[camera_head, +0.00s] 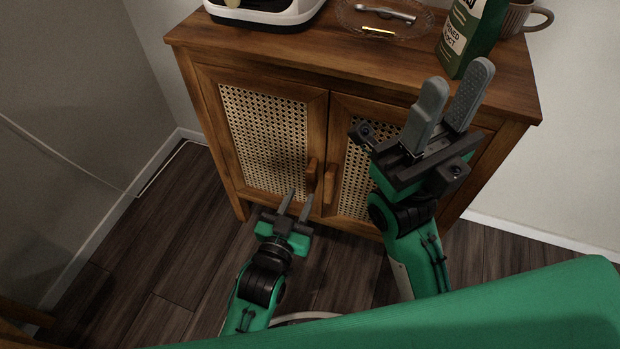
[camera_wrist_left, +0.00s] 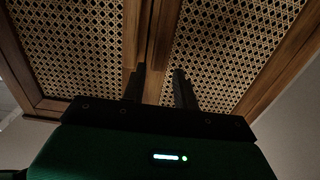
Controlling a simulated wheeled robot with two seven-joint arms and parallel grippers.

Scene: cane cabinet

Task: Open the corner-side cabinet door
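The wooden cabinet has two cane-panelled doors, both closed. The left door (camera_head: 268,135), on the side toward the room corner, has a vertical wooden handle (camera_head: 311,173) near its inner edge. The right door has its own handle (camera_head: 329,184) beside it. My left gripper (camera_head: 296,205) is low in front of the left door, just below and left of the handles, with its fingers apart and nothing seen between them. In the left wrist view the fingers (camera_wrist_left: 158,88) point up at the doors near the central seam. My right gripper (camera_head: 455,98) is raised before the right door, fingers apart and empty.
On the cabinet top (camera_head: 300,48) stand a white appliance (camera_head: 268,12), a glass dish (camera_head: 385,18) with small items, a green carton (camera_head: 470,38) and a mug (camera_head: 522,18). Dark floor (camera_head: 165,235) is clear left of the cabinet, up to the corner walls.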

